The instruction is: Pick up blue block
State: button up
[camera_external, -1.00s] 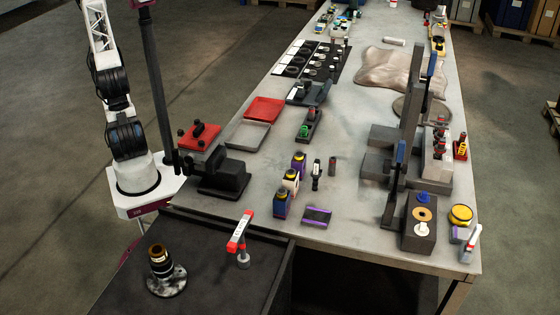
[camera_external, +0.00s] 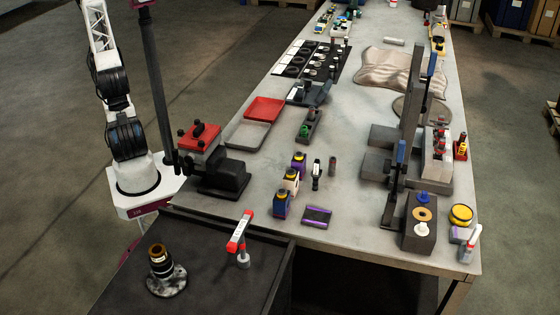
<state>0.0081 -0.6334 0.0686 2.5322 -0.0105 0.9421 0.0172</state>
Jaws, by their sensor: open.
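No plain blue block stands out clearly. A small dark blue block-shaped item with a yellow top (camera_external: 281,204) stands upright at the front left of the workbench, in a row with a white and a purple one. A small blue piece (camera_external: 423,197) sits on a dark block at the front right. I cannot tell which of these is the blue block. My gripper is out of view; my arm rises beyond the top edge at the left.
A dark purple-striped item (camera_external: 317,215) lies near the bench's front edge. A red-topped vise (camera_external: 222,172) stands at the left. Tall dark upright plates (camera_external: 409,115) rise at the right. A red tray (camera_external: 264,108) and grey tray (camera_external: 248,134) lie behind the vise.

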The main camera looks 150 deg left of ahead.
jog(key=o, duration=0.6)
jog(key=w+a+f+m+g+y, duration=0.25)
jog(key=w+a+m+y, duration=0.25)
jog(key=w+a, duration=0.7)
jog(key=m+y, duration=0.9)
jog(key=m, duration=0.4)
send_near(282, 204)
jog(key=a, duration=0.1)
jog(key=s+a+r, duration=0.1)
jog(key=s+a, duration=0.1)
jog(key=shift+s+a+r, duration=0.2)
jog(key=shift+a+r, duration=0.05)
jog(key=shift+r, duration=0.1)
jog(key=shift+a, duration=0.15)
jog(key=shift+x, duration=1.15)
